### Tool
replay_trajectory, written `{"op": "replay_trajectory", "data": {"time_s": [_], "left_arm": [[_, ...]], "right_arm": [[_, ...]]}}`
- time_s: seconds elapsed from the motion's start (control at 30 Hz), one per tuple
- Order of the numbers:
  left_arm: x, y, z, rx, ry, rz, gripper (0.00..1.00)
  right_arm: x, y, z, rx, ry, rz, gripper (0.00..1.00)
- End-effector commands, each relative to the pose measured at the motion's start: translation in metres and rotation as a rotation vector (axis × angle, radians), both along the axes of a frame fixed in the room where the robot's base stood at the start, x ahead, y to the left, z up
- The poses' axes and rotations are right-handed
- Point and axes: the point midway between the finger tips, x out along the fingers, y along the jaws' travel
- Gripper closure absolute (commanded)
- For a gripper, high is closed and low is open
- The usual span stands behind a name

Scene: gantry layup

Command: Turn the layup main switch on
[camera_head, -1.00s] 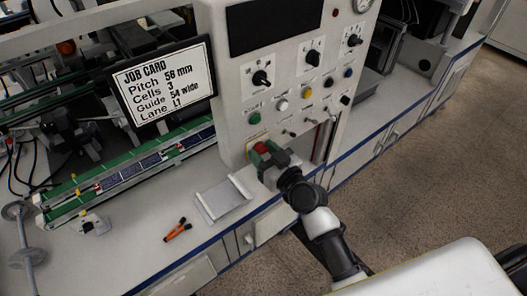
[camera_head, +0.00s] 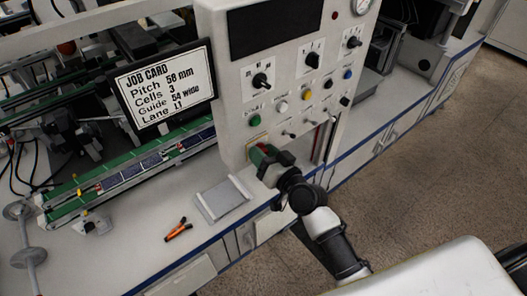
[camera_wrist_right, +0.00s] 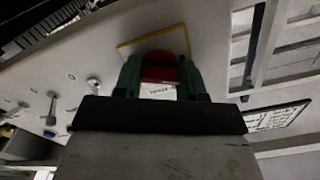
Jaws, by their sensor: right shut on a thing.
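The red main switch (camera_wrist_right: 160,74) shows in the right wrist view, on a plate with a yellow border (camera_wrist_right: 128,50) on the panel face. The green fingers of my right gripper (camera_wrist_right: 160,80) stand on either side of the switch and are shut on it. A small pale label below the red part is too blurred to read. In the head view my right gripper (camera_head: 260,153) is at the lower left of the pale control panel (camera_head: 230,100), and its fingers hide most of the switch. My left gripper is not in view.
Selector knobs (camera_head: 262,80), a green button (camera_head: 254,120) and several toggles sit above the gripper on the panel. A job card screen (camera_head: 163,84) stands to the left. A grey tray (camera_head: 222,199) and an orange-handled tool (camera_head: 178,230) lie on the bench.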

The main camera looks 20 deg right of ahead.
Motion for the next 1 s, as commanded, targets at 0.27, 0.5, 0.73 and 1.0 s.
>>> {"op": "replay_trajectory", "data": {"time_s": [0.27,0.5,0.73,1.0], "left_arm": [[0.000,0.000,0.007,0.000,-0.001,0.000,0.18],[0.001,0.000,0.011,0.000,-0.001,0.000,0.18],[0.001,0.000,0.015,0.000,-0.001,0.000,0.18],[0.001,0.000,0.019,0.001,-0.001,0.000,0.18]], "right_arm": [[0.000,0.000,0.001,0.245,0.089,0.000,0.83],[0.000,-0.001,0.001,0.461,0.167,-0.001,0.83],[0.000,-0.001,0.001,0.667,0.241,-0.001,0.83],[0.000,-0.001,0.000,0.877,0.317,-0.001,0.83]]}}
